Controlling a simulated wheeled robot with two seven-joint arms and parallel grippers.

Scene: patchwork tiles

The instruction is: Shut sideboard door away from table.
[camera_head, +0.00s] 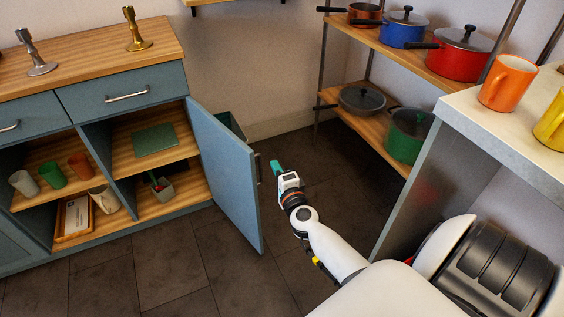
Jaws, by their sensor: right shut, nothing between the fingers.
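The blue-grey sideboard (98,98) with a wooden top stands at the left. Its door (226,170) at the right end is swung wide open, hinged at the sideboard's right side and jutting toward me. The door's dark handle (259,168) is on its right face. My right gripper (276,166) is shut and empty, just right of the door's outer face near the handle; I cannot tell whether it touches. My right arm reaches in from the lower right. My left gripper is not in view.
A pale-topped table (490,125) with an orange mug (508,82) and a yellow mug (552,124) stands at the right. A pot rack (398,50) is at the back. A dark bin (230,125) is behind the door. The tiled floor (160,270) before the sideboard is clear.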

